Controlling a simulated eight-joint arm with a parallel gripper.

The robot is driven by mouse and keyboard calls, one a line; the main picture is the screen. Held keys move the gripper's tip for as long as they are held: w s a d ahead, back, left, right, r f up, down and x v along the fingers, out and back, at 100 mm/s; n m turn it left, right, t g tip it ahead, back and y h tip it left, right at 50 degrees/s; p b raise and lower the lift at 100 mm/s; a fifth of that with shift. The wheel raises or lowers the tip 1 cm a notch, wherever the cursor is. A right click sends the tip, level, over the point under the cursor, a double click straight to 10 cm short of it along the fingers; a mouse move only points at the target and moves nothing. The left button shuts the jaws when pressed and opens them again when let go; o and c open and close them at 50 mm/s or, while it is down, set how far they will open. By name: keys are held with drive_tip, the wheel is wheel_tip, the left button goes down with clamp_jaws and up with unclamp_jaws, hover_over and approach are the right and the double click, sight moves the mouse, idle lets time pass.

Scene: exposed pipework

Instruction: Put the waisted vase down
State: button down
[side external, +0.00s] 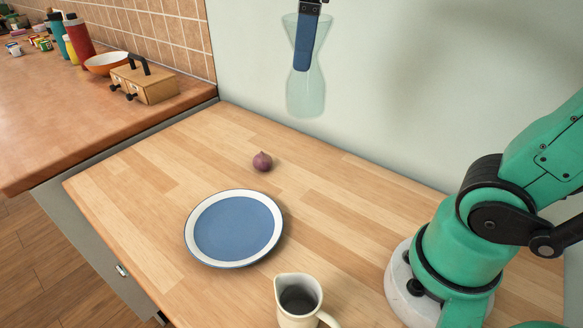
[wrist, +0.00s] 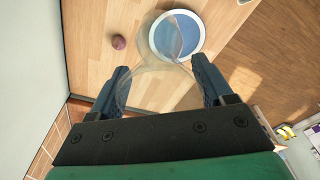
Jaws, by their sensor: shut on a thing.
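The waisted vase (side external: 306,92) is clear, pale green glass with a narrow middle. My gripper (side external: 303,62) is shut on it and holds it upright, high above the wooden counter (side external: 340,200), in front of the pale wall. In the wrist view the see-through vase (wrist: 150,60) sits between the two dark blue fingers of my gripper (wrist: 158,82). Its far end overlaps the blue plate in that view. Only one finger shows clearly in the side view.
A blue plate with a white rim (side external: 235,228) and a purple onion (side external: 262,161) lie on the counter. A cream jug (side external: 298,302) stands at the front edge of the picture. Bare wood lies right of the onion and plate.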

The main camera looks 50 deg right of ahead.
drive_tip(key=w+a+f, duration=0.2)
drive_tip(key=w+a, duration=0.6)
drive_tip(key=a, duration=0.1)
drive_tip(key=shift+s+a+f, duration=0.1)
drive_tip(key=shift+s+f, duration=0.05)
drive_tip(key=shift+f, duration=4.6)
drive_tip(key=shift+s+f, duration=0.1)
drive_tip(key=shift+f, duration=4.65)
drive_tip(key=shift+f, duration=0.15)
unclamp_jaws()
